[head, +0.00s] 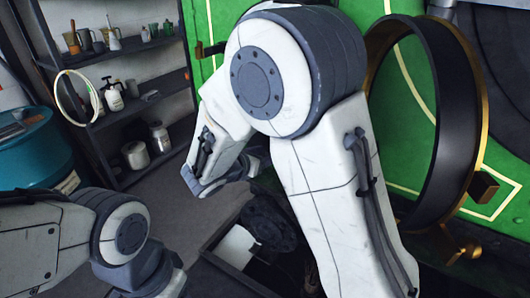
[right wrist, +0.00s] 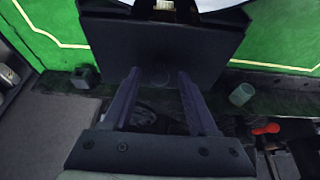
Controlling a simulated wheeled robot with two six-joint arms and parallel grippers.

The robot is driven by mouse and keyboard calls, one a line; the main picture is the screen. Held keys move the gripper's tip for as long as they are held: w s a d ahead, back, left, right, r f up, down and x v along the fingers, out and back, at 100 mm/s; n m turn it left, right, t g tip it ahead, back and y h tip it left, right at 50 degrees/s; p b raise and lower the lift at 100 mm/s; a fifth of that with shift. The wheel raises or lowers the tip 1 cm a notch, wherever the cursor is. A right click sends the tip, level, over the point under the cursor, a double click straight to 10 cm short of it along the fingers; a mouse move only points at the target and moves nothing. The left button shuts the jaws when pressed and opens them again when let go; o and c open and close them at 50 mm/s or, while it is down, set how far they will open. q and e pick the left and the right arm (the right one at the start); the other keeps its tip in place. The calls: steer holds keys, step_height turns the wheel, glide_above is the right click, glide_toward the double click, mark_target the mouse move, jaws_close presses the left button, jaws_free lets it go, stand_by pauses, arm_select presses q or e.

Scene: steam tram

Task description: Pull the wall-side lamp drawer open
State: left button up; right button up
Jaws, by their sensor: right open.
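In the right wrist view a dark box-like panel (right wrist: 160,50) with a faint round mark stands against the green body. I cannot tell whether it is the lamp drawer; no handle is clear. My right gripper (right wrist: 160,82) is open, its two fingers pointing at this panel with nothing seen between them. I cannot tell whether the fingertips touch it. In the head view my right arm fills the middle and hides its own fingers and what lies behind. My left arm is at the lower left; its gripper is not visible.
The green tram body (head: 405,75) carries a large black ring with a gold edge (head: 455,120). Shelves (head: 160,85) with pots and bottles line the left wall, near a blue drum (head: 30,150). A green cup (right wrist: 241,94) stands on a ledge right of my right gripper.

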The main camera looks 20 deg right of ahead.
jaws_close()
stand_by(1.3)
